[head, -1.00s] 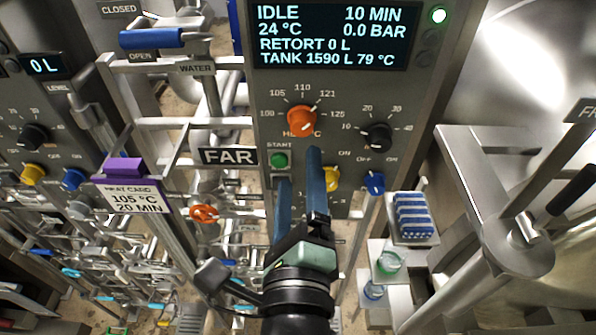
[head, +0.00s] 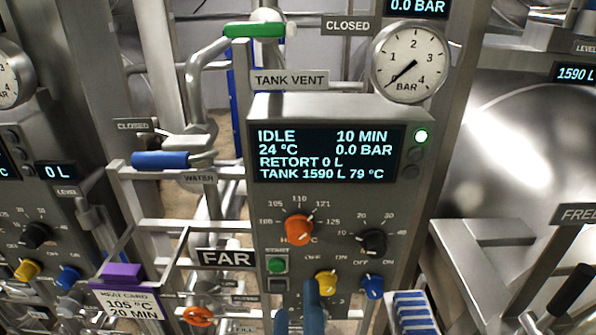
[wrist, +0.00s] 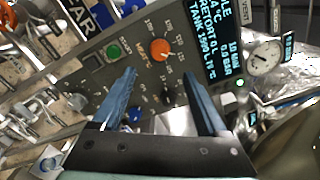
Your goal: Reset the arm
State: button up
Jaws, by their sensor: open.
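My gripper (wrist: 160,95) is open in the wrist view, its two blue fingers apart with nothing between them. In the head view only the tips of my gripper (head: 298,318) show at the bottom edge, in front of the lower part of the grey control panel (head: 345,210). The wrist view shows the same panel tilted, with its orange knob (wrist: 159,50) and green start button (wrist: 113,51) beyond the fingers. I cannot tell the exact gap to the panel.
The panel screen (head: 330,152) reads IDLE. A yellow knob (head: 326,283) and a blue knob (head: 372,287) sit low on the panel. A card in a purple clip (head: 125,275), pipes and a blue handle (head: 160,160) lie left. A metal frame (head: 470,250) stands right.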

jog(key=w+r+n+t+b, duration=0.4)
jog(key=r+n+t+b, duration=0.1)
jog(key=r+n+b, duration=0.5)
jog(key=s+r+n+t+b, duration=0.4)
jog(key=s+r+n+b, duration=0.1)
jog(key=r+n, duration=0.7)
jog(key=shift+d+n, duration=0.25)
jog(key=shift+n, duration=0.75)
jog(key=shift+s+f, duration=0.1)
